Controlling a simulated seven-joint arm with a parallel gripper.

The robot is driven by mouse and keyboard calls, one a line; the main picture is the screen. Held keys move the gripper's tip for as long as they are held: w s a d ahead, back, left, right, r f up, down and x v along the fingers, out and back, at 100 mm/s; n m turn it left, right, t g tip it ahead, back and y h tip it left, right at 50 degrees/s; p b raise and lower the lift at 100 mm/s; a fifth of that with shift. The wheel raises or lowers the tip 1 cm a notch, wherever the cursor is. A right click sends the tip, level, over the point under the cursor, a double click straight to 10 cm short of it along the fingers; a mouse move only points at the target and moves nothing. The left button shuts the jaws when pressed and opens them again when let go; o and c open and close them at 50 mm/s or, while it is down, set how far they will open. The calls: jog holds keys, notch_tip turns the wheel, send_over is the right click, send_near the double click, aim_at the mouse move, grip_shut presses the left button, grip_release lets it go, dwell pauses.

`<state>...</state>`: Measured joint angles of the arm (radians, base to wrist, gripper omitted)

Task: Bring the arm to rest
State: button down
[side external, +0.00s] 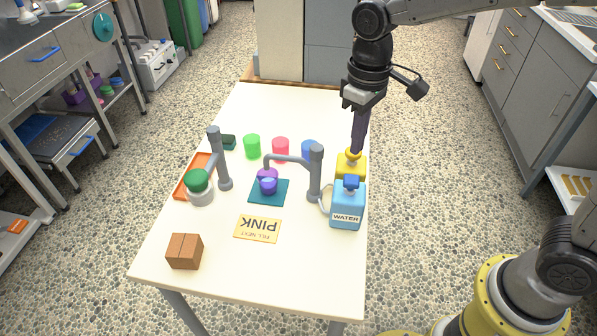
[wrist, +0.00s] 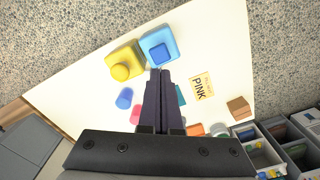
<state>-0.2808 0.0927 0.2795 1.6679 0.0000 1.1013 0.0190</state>
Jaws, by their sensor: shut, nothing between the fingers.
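My gripper (side external: 357,150) is shut and empty, pointing down over the right edge of the white table (side external: 200,285). In the side view its tips overlap the yellow jug (side external: 350,167); the gap between them cannot be told. In the wrist view the closed fingers (wrist: 160,73) end just below the blue jug (wrist: 170,40), with the yellow jug (wrist: 115,57) to their left. The blue jug, labelled WATER (side external: 347,208), stands in front of the yellow one in the side view.
A grey spout stand (side external: 316,175) rises left of the jugs, over a purple cup (side external: 267,182) on a teal mat (side external: 258,196). Green (side external: 252,146), pink (side external: 280,148) and blue (side external: 310,149) cups stand behind. A PINK sign (side external: 257,228) and brown box (side external: 184,251) lie in front.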

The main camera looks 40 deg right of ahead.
jog(key=s+d+r+m+t, duration=0.2)
jog(key=s+d+r+t, duration=0.2)
jog(key=s+d+r, duration=0.5)
jog(key=s+d+f+m+t, duration=0.1)
jog(key=s+f, duration=0.2)
jog(key=s, duration=0.8)
jog(key=shift+s+d+f+t, duration=0.2)
jog(key=shift+d+f+t, duration=0.1)
jog(key=shift+f, duration=0.1)
dwell(0.9)
